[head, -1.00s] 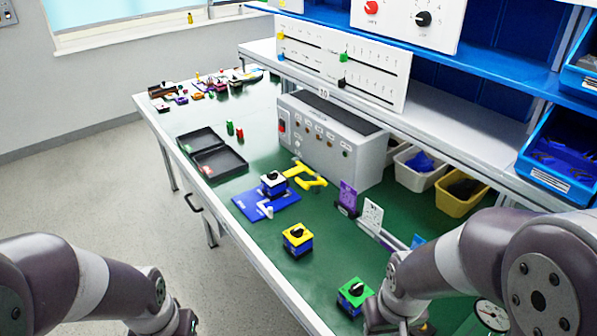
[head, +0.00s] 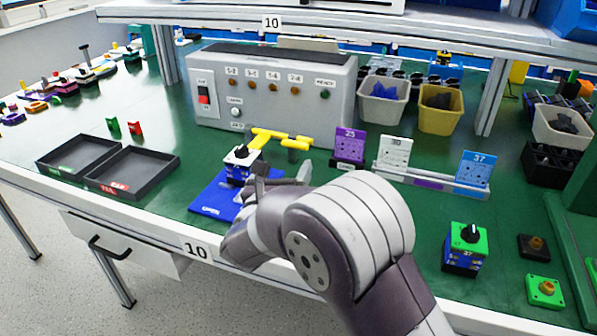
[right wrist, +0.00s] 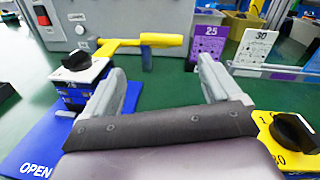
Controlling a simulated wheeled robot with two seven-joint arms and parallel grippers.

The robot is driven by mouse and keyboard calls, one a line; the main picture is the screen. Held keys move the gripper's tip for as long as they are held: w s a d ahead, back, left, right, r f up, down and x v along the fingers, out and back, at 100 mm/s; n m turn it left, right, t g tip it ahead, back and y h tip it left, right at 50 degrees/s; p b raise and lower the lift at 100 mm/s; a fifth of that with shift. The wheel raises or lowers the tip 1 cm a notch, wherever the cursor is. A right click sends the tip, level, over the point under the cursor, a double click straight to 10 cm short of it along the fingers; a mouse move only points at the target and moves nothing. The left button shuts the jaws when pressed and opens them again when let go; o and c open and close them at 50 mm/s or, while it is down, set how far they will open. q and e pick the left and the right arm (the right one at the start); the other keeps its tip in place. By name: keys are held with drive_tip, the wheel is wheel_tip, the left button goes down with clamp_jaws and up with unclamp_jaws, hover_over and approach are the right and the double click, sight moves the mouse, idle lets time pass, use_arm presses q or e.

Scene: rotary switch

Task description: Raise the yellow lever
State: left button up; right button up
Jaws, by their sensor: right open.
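The yellow lever (head: 280,139) stands behind a blue base plate (head: 213,198) marked OPEN. In the right wrist view the lever (right wrist: 150,42) lies ahead of the fingertips, its bar lying about level. A white-topped rotary switch (head: 242,158) with a black knob sits on the blue plate, left of the fingers; it also shows in the right wrist view (right wrist: 80,68). My right gripper (head: 282,178) is open and empty, in front of the lever and apart from it; its fingers (right wrist: 160,72) show in the right wrist view. My left gripper is out of view.
A grey control box (head: 275,88) stands behind the lever. Number cards stand in a rack (head: 430,180) at right. A yellow-topped switch (right wrist: 270,125) is close right of my gripper. A green-topped switch (head: 465,248) stands farther right, and black trays (head: 130,172) lie left.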

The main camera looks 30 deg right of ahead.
drive_tip(key=shift+m, duration=0.3)
drive_tip(key=x, duration=1.2)
drive_tip(key=shift+d+r, duration=0.25)
drive_tip(key=shift+d, duration=0.1)
